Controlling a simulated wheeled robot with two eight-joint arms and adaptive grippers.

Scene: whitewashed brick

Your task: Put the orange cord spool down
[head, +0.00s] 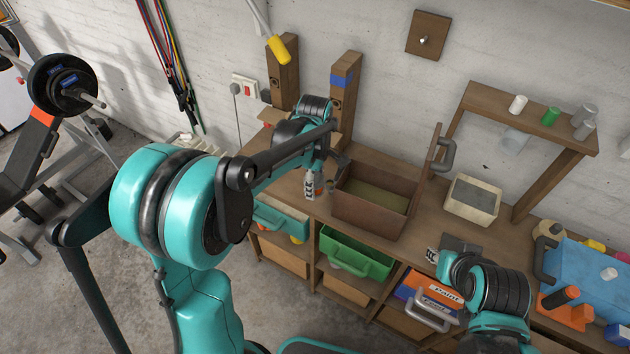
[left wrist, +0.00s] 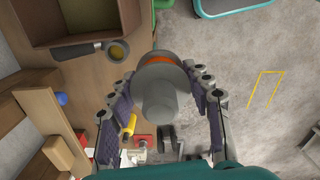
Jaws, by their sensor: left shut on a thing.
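The orange cord spool (left wrist: 160,88) is in the left wrist view, grey with a wide round flange and a band of orange cord showing at its far edge. My left gripper (left wrist: 162,76) is shut on it, with a finger on each side. In the head view my left gripper (head: 312,185) is over the left part of the wooden workbench (head: 408,238), left of the open brown box. I cannot make out the spool there. My right gripper (head: 437,257) is low over the bench front at right; its finger opening is unclear.
The open brown box (head: 345,213) stands on the bench, with a cream bin (head: 472,200) right of it. A blue toolbox (head: 585,280) is at far right. Below are a green bin (head: 355,255) and a teal drawer (head: 275,218). Wooden posts (head: 343,90) rise behind.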

